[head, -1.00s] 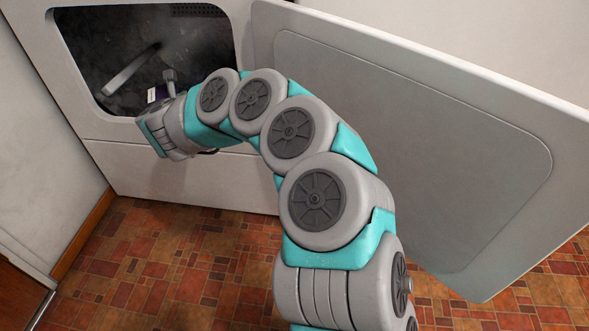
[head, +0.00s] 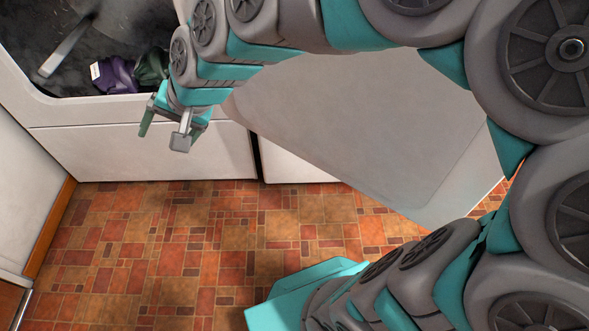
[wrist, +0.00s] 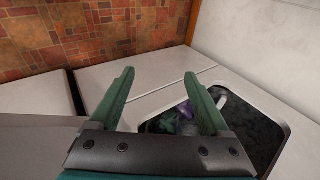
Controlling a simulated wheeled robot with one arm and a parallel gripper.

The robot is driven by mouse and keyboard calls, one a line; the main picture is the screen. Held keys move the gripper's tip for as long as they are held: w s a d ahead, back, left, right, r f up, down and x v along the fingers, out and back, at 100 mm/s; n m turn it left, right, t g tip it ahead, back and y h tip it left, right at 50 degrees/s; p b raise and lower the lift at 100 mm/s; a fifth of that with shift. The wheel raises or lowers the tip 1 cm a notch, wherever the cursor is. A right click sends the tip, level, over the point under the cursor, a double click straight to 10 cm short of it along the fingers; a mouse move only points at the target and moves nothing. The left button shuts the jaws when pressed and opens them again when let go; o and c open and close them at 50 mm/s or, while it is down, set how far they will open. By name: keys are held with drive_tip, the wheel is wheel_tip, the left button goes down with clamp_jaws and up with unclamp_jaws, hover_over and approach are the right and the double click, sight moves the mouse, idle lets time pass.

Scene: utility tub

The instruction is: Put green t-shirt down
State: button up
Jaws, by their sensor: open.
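A dark green cloth (head: 152,66), which looks like the t-shirt, lies bunched inside the dryer drum at the lower edge of the opening, partly hidden by my arm in the head view. It also shows as a green patch in the wrist view (wrist: 166,122). A purple cloth (head: 117,75) with a white label lies beside it. My gripper (head: 163,138) is open and empty, outside the drum, in front of the white panel below the opening. In the wrist view its two green fingers (wrist: 157,82) are spread apart with nothing between them.
The white dryer front (head: 140,150) surrounds the opening. Its open door (head: 370,140) sticks out to the right, partly behind my arm. A drum fin (head: 68,45) rises at the left inside. The tiled floor (head: 200,240) in front is clear; a wall (head: 25,190) stands at left.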

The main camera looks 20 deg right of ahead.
drive_tip(key=s+d+f+n+g+h, duration=0.2)
drive_tip(key=s+d+f+g+h, duration=0.1)
drive_tip(key=s+d, duration=0.7)
drive_tip(key=s+d+f+n+g+h, duration=0.2)
drive_tip(key=s+d+f+g+h, duration=0.1)
drive_tip(key=s+d, duration=0.7)
drive_tip(key=s+f, duration=0.1)
drive_tip(key=s, duration=0.1)
drive_tip(key=shift+s+d+f+n, duration=0.3)
drive_tip(key=shift+s+d, duration=0.05)
drive_tip(key=shift+d, duration=0.05)
